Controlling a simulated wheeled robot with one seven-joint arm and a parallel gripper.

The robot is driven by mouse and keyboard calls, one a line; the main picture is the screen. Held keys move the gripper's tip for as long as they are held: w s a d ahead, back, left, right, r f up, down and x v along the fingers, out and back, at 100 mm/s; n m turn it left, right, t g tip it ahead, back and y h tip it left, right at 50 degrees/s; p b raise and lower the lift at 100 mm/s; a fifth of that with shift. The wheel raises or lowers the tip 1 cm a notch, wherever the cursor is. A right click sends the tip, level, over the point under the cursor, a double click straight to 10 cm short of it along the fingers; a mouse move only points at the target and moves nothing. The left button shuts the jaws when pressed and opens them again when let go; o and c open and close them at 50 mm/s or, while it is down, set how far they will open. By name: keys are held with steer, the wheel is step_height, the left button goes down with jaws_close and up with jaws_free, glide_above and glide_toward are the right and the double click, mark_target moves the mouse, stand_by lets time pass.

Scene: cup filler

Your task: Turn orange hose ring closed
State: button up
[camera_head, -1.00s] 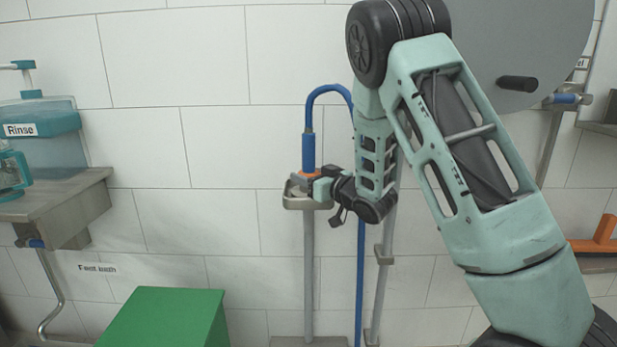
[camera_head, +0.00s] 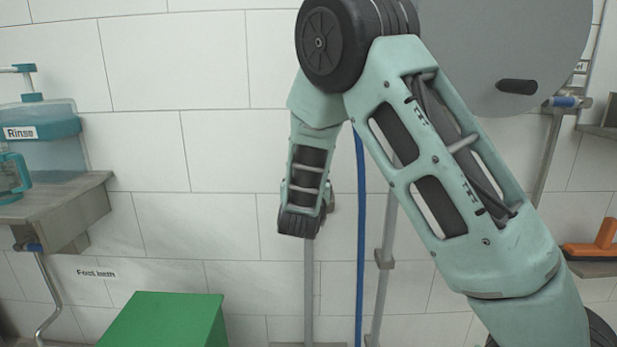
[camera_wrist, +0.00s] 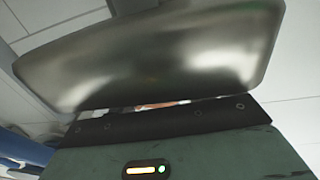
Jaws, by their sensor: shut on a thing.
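My gripper (camera_wrist: 165,122) shows in the wrist view as a green housing with a dark front edge. Its fingertips are hidden behind the metal holder (camera_wrist: 150,55), which fills the upper picture. A thin orange sliver of the hose ring (camera_wrist: 152,103) shows between the holder and the dark edge, where my gripper is shut on it. In the head view my forearm and wrist cover the ring, the holder and the hose's upper end. The blue hose (camera_head: 360,250) hangs down the wall there. How far the ring is turned cannot be seen.
A grey post (camera_head: 309,290) stands below my wrist, with another pole (camera_head: 382,285) to its right. A green box (camera_head: 165,318) is at the lower left. The Rinse container (camera_head: 45,150) stands on a metal shelf (camera_head: 75,205). An orange object (camera_head: 597,245) lies at the right.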

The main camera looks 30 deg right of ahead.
steer(key=shift+r+m+g+h+p, duration=0.1)
steer(key=shift+m+g+h+p, duration=1.1)
steer(key=shift+m+g+h, duration=0.5)
steer(key=o, duration=1)
steer(key=p+v, duration=0.2)
steer(key=v, duration=1.5)
steer(key=shift+a, duration=0.25)
